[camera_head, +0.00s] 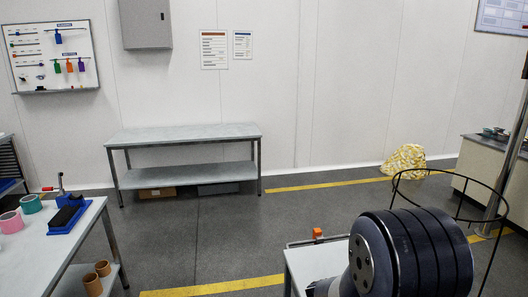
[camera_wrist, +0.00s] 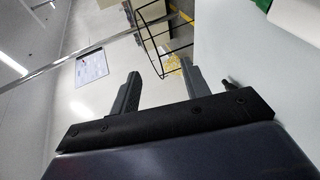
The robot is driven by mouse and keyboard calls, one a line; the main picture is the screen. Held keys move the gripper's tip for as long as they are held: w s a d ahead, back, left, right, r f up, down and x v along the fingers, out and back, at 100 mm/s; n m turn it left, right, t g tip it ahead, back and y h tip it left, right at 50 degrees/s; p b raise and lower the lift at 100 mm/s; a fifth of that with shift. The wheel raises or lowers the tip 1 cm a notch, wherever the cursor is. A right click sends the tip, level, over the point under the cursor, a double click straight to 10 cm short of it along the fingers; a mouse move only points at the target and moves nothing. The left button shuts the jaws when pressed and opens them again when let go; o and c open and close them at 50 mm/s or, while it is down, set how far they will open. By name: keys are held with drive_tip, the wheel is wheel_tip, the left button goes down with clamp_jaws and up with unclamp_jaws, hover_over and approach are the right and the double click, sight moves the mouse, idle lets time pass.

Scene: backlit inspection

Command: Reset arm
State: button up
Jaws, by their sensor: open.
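My gripper (camera_wrist: 160,82) shows in the wrist view with its two dark fingers spread apart. Nothing is between the fingers. They point at the white wall and toward a wire hoop (camera_wrist: 155,35) beyond. In the head view a large dark rounded part of my arm fills the lower right, and the gripper's fingers are not seen there.
A bench (camera_head: 185,133) stands at the back wall. A table (camera_head: 72,245) with tape rolls is at the left. A small table (camera_head: 316,262) stands near my arm, with a black wire hoop (camera_head: 447,172) beside it. A yellow-white bag (camera_head: 404,158) lies by the wall. The middle floor is clear.

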drive_tip(key=shift+w+a+f+n+t+y, duration=0.1)
drive_tip(key=shift+w+a+n+t+y, duration=0.2)
drive_tip(key=shift+a+n+t, duration=0.35)
drive_tip(key=shift+w+a+n+t+y, duration=0.15)
drive_tip(key=shift+w+a+n+t, duration=0.3)
drive_tip(key=shift+a+t, duration=0.35)
drive_tip(key=shift+w+a+f+n+t+y, duration=0.1)
drive_tip(key=shift+w+a+n+t+y, duration=0.2)
drive_tip(key=shift+a+n+t, duration=0.3)
drive_tip(key=shift+a, duration=0.15)
